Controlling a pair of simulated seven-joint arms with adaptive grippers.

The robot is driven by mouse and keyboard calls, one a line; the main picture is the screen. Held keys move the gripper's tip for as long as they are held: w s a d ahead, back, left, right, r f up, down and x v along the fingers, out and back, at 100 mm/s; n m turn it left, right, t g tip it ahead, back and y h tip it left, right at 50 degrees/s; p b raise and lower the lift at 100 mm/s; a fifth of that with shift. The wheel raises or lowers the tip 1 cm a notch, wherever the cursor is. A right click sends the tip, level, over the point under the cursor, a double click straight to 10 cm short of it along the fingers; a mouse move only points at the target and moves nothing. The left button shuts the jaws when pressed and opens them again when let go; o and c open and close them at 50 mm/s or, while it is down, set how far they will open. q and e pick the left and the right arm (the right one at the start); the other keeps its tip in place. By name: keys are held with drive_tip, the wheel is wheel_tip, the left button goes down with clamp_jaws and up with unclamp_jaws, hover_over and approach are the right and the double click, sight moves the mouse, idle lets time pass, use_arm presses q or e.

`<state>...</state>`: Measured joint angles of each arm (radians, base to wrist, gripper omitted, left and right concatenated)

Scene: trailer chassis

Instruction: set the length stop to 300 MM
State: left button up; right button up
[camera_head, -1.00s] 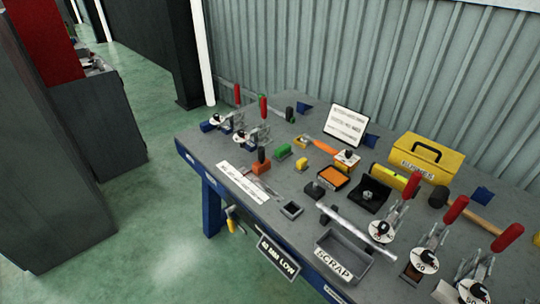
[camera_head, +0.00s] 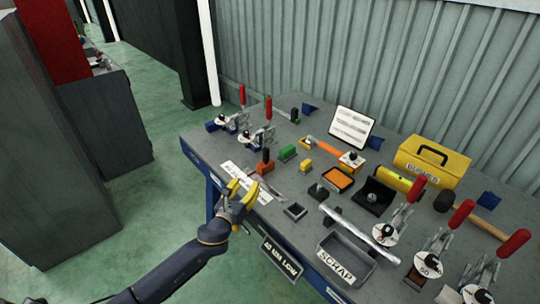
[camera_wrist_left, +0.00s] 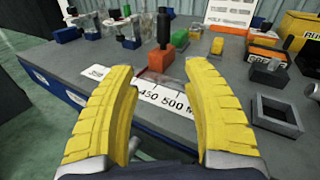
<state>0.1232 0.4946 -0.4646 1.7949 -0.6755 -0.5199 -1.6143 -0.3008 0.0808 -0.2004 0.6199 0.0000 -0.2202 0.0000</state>
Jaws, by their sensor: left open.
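The length stop looks like an orange block (camera_head: 265,168) with a dark upright knob, at the far edge of a white printed scale strip (camera_head: 232,170) near the bench's front left. In the left wrist view, the orange block (camera_wrist_left: 160,61) stands ahead between my fingers, and the scale (camera_wrist_left: 150,97) shows 450 and 500. The 300 mark is not readable. My left gripper (camera_head: 242,190) has yellow fingers, spread open and empty. It is over the bench's front edge, in front of the stop and apart from it, covering part of the strip. My right gripper is not in view.
Green (camera_head: 287,152) and yellow (camera_head: 305,165) blocks sit right of the stop. A small open grey box (camera_head: 295,211) and a scrap tray (camera_head: 345,258) line the front. Red-handled clamps (camera_head: 462,213) crowd the right.

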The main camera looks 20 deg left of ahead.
sight(264, 156)
use_arm(q)
drive_tip(key=shift+w+d+r+m, duration=0.2)
drive_tip(key=shift+w+r+m, duration=0.3)
drive_tip(key=shift+r+m, duration=0.15)
drive_tip(key=shift+w, duration=0.35)
drive_tip(key=w, duration=0.5)
drive_tip(key=w+d, duration=0.1)
drive_tip(key=w, duration=0.5)
drive_tip(key=w+d, duration=0.1)
drive_tip(key=w, duration=0.4)
drive_tip(key=shift+w, duration=0.2)
drive_tip(key=shift+c, duration=0.2)
clamp_jaws()
